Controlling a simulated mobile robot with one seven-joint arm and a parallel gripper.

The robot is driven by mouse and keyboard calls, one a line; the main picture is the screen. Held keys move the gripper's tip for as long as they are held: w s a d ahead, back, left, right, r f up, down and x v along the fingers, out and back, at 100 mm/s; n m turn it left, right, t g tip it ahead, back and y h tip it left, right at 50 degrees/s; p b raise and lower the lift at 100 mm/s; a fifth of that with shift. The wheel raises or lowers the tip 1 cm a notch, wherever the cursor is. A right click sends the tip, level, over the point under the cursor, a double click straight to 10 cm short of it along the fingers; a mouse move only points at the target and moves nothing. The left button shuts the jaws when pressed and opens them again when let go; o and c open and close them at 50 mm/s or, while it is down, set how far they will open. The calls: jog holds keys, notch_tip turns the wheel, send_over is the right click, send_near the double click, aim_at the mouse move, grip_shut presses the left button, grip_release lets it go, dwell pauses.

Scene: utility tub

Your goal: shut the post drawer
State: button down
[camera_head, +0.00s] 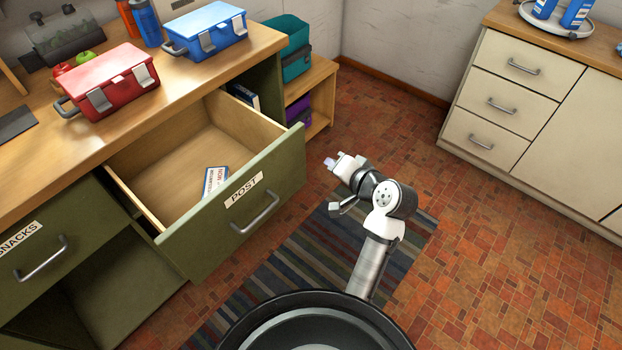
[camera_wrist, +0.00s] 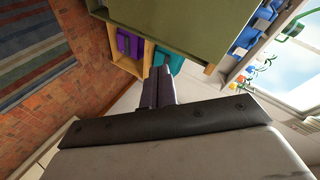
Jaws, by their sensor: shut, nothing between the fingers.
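The post drawer (camera_head: 240,205) is pulled well out of the green cabinet, with a white POST label and a metal handle (camera_head: 256,212) on its green front. A blue and white card or booklet (camera_head: 214,181) lies inside it. My gripper (camera_head: 331,163) is just right of the drawer front's right end, apart from it in the head view. In the wrist view my gripper (camera_wrist: 158,88) shows its two fingers together and empty.
On the counter are a red lunchbox (camera_head: 107,80), a blue lunchbox (camera_head: 207,31) and bottles (camera_head: 146,22). A shelf beyond the cabinet holds a teal bag (camera_head: 290,47) and a purple bag (camera_head: 299,110). A striped rug (camera_head: 300,262) covers the floor before the drawer. Cream cabinets (camera_head: 500,105) stand at right.

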aim_at(285, 179)
jog(key=s+f+m+g+y, duration=0.2)
jog(key=s+f+m+y, duration=0.15)
jog(key=s, duration=0.55)
jog(key=shift+n+y, duration=0.25)
jog(key=shift+n, duration=0.2)
jog(key=p+x, duration=0.1)
jog(key=x, duration=0.3)
jog(key=p+x, duration=0.1)
jog(key=x, duration=0.3)
jog(key=w+r+p+x, duration=0.1)
jog(key=x, duration=0.4)
jog(key=shift+r, duration=0.1)
jog(key=w+a+b, duration=0.1)
jog(key=w+a, duration=0.5)
jog(key=a, duration=0.1)
jog(key=w+a+b, duration=0.1)
jog(key=w+a, duration=0.4)
jog(key=a, duration=0.3)
jog(key=w+a+b, duration=0.1)
jog(key=w+a, duration=0.5)
jog(key=a, duration=0.1)
jog(key=shift+w+a+b, duration=0.25)
jog(key=shift+w+b, duration=0.05)
jog(key=shift+b, duration=0.1)
jog(key=shift+w+a+t, duration=0.3)
jog(key=shift+a, duration=0.05)
jog(key=shift+r, duration=0.2)
jog(key=shift+a+r, duration=0.1)
